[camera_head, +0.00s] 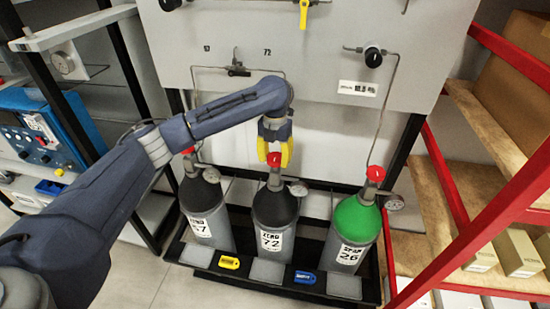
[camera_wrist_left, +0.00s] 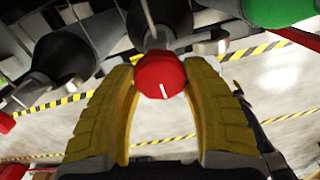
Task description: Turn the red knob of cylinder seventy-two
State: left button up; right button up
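Cylinder seventy-two (camera_head: 273,215) is the middle cylinder, black on top, with a label reading 72. Its red knob (camera_head: 274,158) sits on top of the valve. My left gripper (camera_head: 274,160) is over this knob from above and behind. In the left wrist view the red knob (camera_wrist_left: 160,75), with a white mark on its face, lies between the two yellow fingers (camera_wrist_left: 161,90). The fingers are spread, one on each side of the knob, and the tips come close to its sides. I cannot tell whether they touch it. My right gripper is not in view.
A dark cylinder (camera_head: 204,205) stands on the left and a green-topped cylinder (camera_head: 353,222) on the right, each with a red knob and gauge. A grey panel (camera_head: 330,110) with pipes is behind. A red-framed shelf (camera_head: 458,205) stands at right.

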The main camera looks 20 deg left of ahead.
pick_arm(q)
jog(key=c, duration=0.6)
